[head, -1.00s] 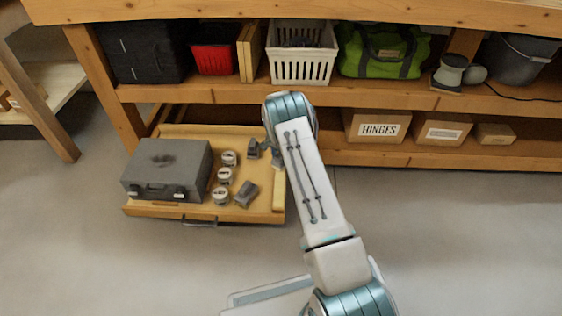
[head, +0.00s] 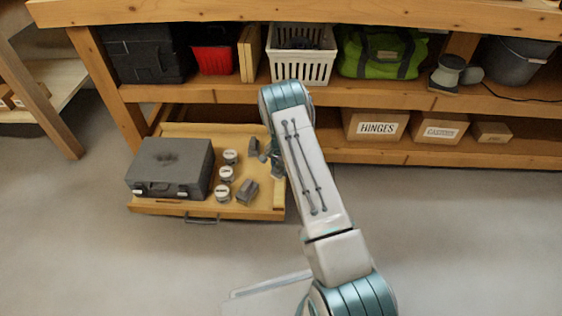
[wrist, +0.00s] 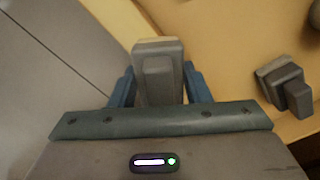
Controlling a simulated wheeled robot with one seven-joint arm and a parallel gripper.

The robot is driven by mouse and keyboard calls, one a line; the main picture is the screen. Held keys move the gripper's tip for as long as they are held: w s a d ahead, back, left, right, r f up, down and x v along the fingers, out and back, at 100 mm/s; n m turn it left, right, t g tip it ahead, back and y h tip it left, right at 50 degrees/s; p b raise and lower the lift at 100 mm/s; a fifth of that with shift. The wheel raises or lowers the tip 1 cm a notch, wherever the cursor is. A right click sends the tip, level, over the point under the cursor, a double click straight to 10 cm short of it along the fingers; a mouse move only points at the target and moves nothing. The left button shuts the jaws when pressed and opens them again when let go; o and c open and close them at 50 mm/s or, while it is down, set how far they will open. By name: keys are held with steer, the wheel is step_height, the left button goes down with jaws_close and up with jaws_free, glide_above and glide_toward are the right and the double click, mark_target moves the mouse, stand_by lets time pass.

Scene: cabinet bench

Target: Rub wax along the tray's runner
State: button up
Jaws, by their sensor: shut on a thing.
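The wooden tray (head: 255,213) is pulled out from under the bench. Its right side edge, the runner side (head: 280,197), shows beside my arm; in the wrist view the pale wooden edge (wrist: 118,22) runs diagonally past the fingers. My gripper (wrist: 159,88) is shut on a grey block with a paler end (wrist: 158,52), likely the wax. In the head view my gripper (head: 270,157) is over the tray's right side, partly hidden by my arm. The block overlaps the edge in the wrist view; I cannot tell whether they touch.
In the tray are a grey case (head: 170,165), several round tins (head: 226,174) and a grey block (head: 247,192); a grey block (wrist: 285,86) also shows in the wrist view. The shelf with the hinges box (head: 376,126) is behind.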

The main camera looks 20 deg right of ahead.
steer(key=shift+s+a+r+p, duration=0.1)
steer(key=shift+s+a+p, duration=0.35)
steer(key=shift+s, duration=0.6)
steer(key=shift+s+a+p, duration=0.25)
steer(key=shift+s+p, duration=0.25)
steer(key=shift+s, duration=0.55)
steer(key=shift+s+a+r+p, duration=0.1)
steer(key=shift+s+a+p, duration=0.35)
steer(key=shift+s, duration=0.6)
steer(key=shift+s+a+f+p, duration=0.1)
steer(key=shift+s+a+p, duration=0.15)
steer(key=shift+s, duration=0.65)
steer(key=shift+s+a+f+p, duration=0.1)
steer(key=shift+s+a+p, duration=0.1)
steer(key=shift+s, duration=0.65)
steer(key=shift+s+a+f+p, duration=0.1)
steer(key=shift+s+a+p, duration=0.15)
steer(key=shift+s, duration=0.65)
steer(key=shift+s+a+p, duration=0.2)
steer(key=shift+s+a, duration=0.1)
steer(key=shift+s, duration=0.55)
steer(key=shift+s+a+p, duration=0.2)
steer(key=shift+s+a, duration=0.05)
steer(key=shift+s, duration=0.6)
steer(key=shift+r, duration=0.1)
step_height(320, 180, up, 6)
steer(key=p, duration=0.4)
steer(key=shift+w, duration=0.15)
steer(key=shift+r, duration=0.15)
